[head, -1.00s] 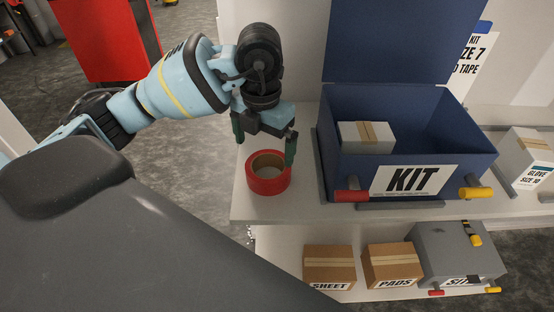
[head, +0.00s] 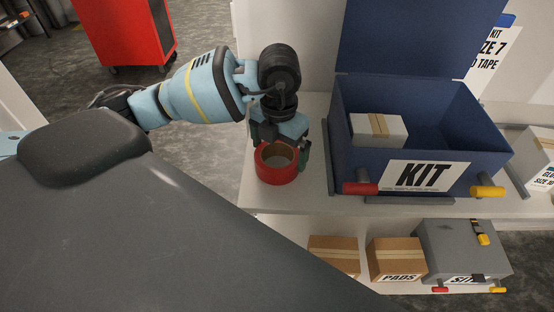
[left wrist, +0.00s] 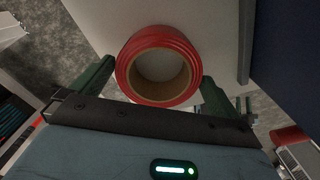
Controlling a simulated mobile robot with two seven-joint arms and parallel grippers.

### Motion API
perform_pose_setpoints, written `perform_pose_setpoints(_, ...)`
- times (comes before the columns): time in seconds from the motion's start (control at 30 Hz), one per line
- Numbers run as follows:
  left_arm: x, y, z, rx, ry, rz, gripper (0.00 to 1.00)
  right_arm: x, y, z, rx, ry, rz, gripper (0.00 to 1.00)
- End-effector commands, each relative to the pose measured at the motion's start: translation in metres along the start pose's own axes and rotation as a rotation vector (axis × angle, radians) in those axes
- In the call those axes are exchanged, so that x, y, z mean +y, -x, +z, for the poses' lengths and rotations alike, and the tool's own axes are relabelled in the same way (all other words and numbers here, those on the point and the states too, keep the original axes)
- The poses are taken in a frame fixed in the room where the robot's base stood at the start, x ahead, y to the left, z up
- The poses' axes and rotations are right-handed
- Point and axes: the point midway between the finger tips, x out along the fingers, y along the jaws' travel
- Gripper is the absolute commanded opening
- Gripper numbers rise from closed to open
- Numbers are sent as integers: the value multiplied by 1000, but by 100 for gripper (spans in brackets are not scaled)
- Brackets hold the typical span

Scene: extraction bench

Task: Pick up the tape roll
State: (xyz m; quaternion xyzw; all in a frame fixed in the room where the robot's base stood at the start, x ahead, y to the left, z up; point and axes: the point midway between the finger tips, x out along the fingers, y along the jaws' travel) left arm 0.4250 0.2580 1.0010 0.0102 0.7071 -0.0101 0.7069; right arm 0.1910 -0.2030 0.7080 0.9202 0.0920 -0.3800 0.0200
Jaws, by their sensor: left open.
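The red tape roll (head: 277,178) lies flat near the left end of the white shelf top (head: 312,192). Its cardboard-brown inner ring shows. My left gripper (head: 280,152) is low at the roll's far side, and the roll hides part of its fingers. In the left wrist view the tape roll (left wrist: 158,93) sits ahead of the gripper's palm. The open green fingers of my left gripper (left wrist: 155,85) lie to either side of it, with a small gap at the left. I cannot tell whether the right finger touches the roll. My right gripper is not in view.
An open blue KIT box (head: 345,172), with a white carton (head: 379,129) inside, stands close to the right of the roll. Brown cartons (head: 396,258) and a grey case (head: 462,246) are on the lower shelf. A red cabinet (head: 125,30) stands at back left.

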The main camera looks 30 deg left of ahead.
Motion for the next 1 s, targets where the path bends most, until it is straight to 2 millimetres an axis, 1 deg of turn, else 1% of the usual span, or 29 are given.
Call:
perform_pose_setpoints(0.03,0,-7,-1,2,0,0,100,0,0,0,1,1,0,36)
perform_pose_setpoints(0.13,0,-16,-1,1,-1,1,100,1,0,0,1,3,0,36)
perform_pose_setpoints(0.23,0,-19,-1,0,-1,0,100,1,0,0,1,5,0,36)
perform_pose_setpoints(0.4,0,-19,0,-1,-1,0,100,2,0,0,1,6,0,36)
perform_pose_setpoints(0.43,0,-19,0,-1,-1,0,99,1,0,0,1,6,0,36)
perform_pose_setpoints(0.67,0,-19,0,-1,0,1,69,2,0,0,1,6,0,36)
perform_pose_setpoints(0.87,0,-18,0,-2,0,0,68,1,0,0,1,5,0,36)
perform_pose_setpoints(1.0,0,-10,0,-4,0,0,68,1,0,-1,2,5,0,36)
